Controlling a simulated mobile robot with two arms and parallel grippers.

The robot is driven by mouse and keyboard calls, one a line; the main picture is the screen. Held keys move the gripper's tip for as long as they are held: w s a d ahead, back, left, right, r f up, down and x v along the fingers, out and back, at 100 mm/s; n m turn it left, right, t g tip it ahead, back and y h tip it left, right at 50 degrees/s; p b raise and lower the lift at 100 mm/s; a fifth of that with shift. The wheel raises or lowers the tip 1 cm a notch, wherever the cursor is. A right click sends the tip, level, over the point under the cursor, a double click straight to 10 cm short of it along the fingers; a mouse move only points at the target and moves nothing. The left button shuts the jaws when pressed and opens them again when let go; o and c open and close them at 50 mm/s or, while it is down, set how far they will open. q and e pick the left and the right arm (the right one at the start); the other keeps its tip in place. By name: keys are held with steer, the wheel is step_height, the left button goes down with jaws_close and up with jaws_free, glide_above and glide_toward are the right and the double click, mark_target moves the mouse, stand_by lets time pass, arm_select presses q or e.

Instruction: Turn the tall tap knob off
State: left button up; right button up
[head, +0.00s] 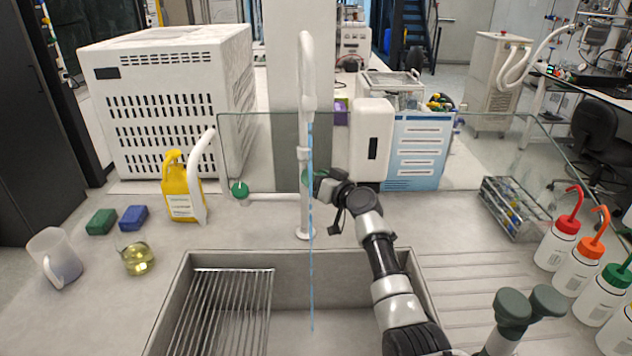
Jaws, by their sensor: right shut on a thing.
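The tall white tap (306,110) stands behind the sink (290,258), its spout high above the basin. A thin blue stream of water (311,240) runs from the spout down into the sink. The tall tap's green knob (307,176) sits on the right side of its post, mostly hidden by my gripper. My right gripper (320,187) reaches in from the lower right and is shut on this knob. My left gripper is not in view.
A shorter white tap (203,165) with its own green knob (240,188) stands to the left. A yellow bottle (180,192), a glass beaker (138,258) and a jug (54,256) stand left of the sink. Wash bottles (558,243) and a twin-headed fixture (514,308) are at right.

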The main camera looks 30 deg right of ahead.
steer(key=m, duration=0.3)
steer(key=shift+f+b, duration=0.1)
steer(key=shift+b, duration=0.2)
steer(key=shift+m, duration=1.8)
steer(key=o, duration=0.9)
steer(key=shift+s+d, duration=0.1)
steer(key=b+v, duration=0.1)
steer(key=v, duration=0.9)
steer(key=shift+s, duration=0.3)
